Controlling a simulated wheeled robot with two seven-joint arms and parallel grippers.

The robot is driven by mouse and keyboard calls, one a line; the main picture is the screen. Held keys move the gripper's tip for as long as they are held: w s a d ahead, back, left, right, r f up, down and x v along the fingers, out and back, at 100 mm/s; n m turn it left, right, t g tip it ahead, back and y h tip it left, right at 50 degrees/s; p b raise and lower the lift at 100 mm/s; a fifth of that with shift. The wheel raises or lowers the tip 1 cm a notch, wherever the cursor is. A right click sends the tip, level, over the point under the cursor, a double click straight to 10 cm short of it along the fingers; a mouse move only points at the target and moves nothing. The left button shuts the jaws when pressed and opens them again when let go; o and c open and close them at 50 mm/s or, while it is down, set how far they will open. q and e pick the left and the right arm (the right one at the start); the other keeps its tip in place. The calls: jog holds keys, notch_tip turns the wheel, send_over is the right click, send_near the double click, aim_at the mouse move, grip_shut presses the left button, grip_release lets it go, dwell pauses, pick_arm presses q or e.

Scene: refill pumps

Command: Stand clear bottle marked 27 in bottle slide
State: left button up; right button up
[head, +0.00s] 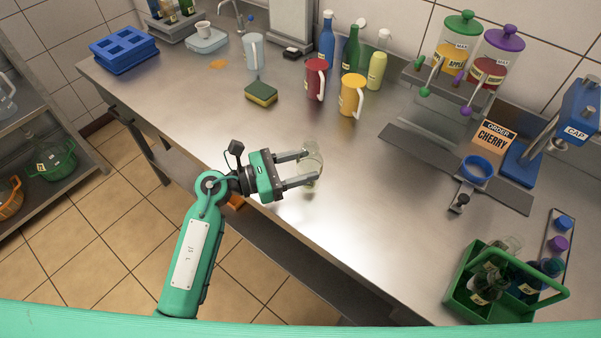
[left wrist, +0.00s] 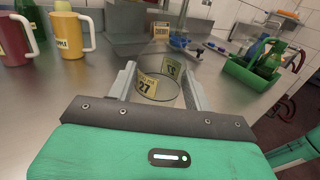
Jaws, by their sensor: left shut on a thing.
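The clear bottle marked 27 (head: 313,158) is held by my left gripper (head: 306,168) over the front part of the steel counter. Its yellow label reading 27 shows in the left wrist view (left wrist: 147,87), between the two fingers (left wrist: 160,85). The left gripper is shut on the bottle. The bottle slide appears to be the dark grey track (head: 415,149) on the counter at the right, with a blue ring (head: 476,168) on it. It lies apart from the bottle, to its right. My right gripper is not in view.
A green carrier (head: 456,297) with bottles stands at the front right, beside a tray of caps (head: 562,223). A red mug (head: 316,80), a yellow mug (head: 351,97) and a sponge (head: 261,94) stand farther back. A cap press (head: 572,118) is at right. The counter between bottle and track is clear.

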pick_arm(q)
notch_tip(320, 180, down, 3)
jog(key=shift+f, duration=0.1)
jog(key=shift+f, duration=0.2)
jog(key=o, duration=1.2)
jog(key=shift+c, duration=0.2)
jog(key=shift+r, duration=0.15)
